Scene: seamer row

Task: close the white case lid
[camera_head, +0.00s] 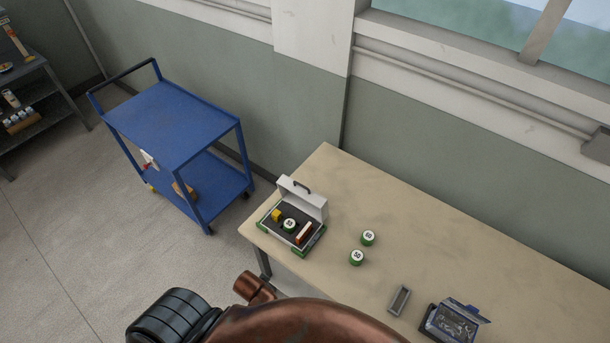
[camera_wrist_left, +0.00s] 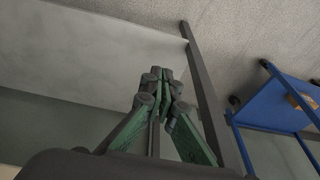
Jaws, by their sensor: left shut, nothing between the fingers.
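The white case (camera_head: 314,237) stands open on the left end of the table. Its white lid (camera_head: 305,198), with a dark handle on its edge, stands up along the case's far side. Inside the case are a yellow piece (camera_head: 276,215), a green-and-white round weight (camera_head: 289,225) and an orange-brown block with a white top (camera_head: 304,234). My left gripper (camera_wrist_left: 160,76) shows only in the left wrist view; its green-sided fingers are shut together and empty. The case is not visible in that view. My right gripper is in neither view.
Two green-and-white round pieces (camera_head: 362,248) stand right of the case on the table (camera_head: 440,240). A small grey tray (camera_head: 399,300) and an open dark blue box (camera_head: 455,320) lie nearer. A blue cart (camera_head: 170,125), also in the wrist view (camera_wrist_left: 275,108), stands left of the table.

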